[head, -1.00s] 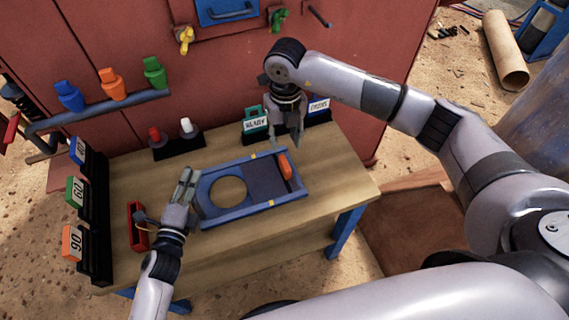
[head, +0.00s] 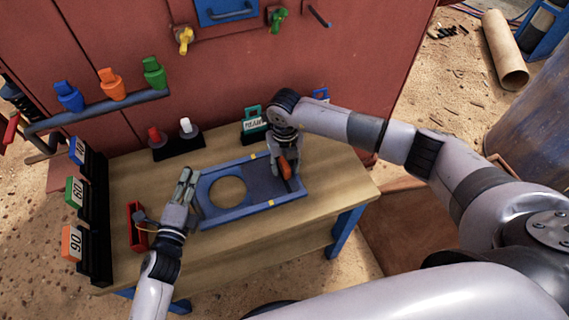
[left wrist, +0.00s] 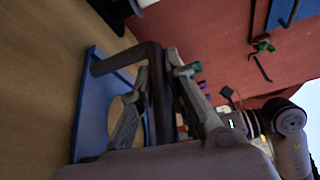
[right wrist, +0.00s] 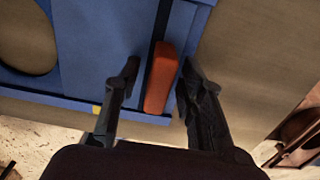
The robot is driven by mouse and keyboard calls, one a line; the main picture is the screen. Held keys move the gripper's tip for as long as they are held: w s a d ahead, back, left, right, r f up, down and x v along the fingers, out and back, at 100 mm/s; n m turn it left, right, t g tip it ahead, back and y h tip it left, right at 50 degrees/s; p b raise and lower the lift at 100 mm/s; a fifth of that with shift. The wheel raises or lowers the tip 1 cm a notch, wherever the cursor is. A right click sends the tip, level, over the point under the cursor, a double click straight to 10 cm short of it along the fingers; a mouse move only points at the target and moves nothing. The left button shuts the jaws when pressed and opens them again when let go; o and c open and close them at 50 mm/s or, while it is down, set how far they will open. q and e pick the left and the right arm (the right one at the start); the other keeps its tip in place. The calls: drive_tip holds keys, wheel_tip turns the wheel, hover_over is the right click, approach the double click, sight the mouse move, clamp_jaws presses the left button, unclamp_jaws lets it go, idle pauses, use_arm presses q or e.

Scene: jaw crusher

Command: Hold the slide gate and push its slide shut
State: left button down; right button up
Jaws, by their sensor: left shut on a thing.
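The blue slide gate (head: 236,214) lies flat on the wooden table, its round opening at the left part. The slide (head: 260,180) is a flat blue-grey plate covering the right part, and the round opening is uncovered. The slide's orange handle (head: 285,166) stands at the right end. My left gripper (head: 186,176) is at the gate's left end, shut on its dark bar handle (left wrist: 156,95). My right gripper (right wrist: 159,68) is open and lowered over the orange handle, which also shows in the right wrist view (right wrist: 161,80) between the fingers, with gaps beside it.
A red tray (head: 138,232) lies left of the gate. Red and white knobs on a dark base (head: 178,147) and a green tag stand (head: 252,122) are at the back. Numbered cards (head: 74,191) line the left edge. The table's front right (head: 340,188) is clear.

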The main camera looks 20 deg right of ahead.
drive_tip(key=shift+c, duration=0.2)
clamp_jaws()
idle(0.6)
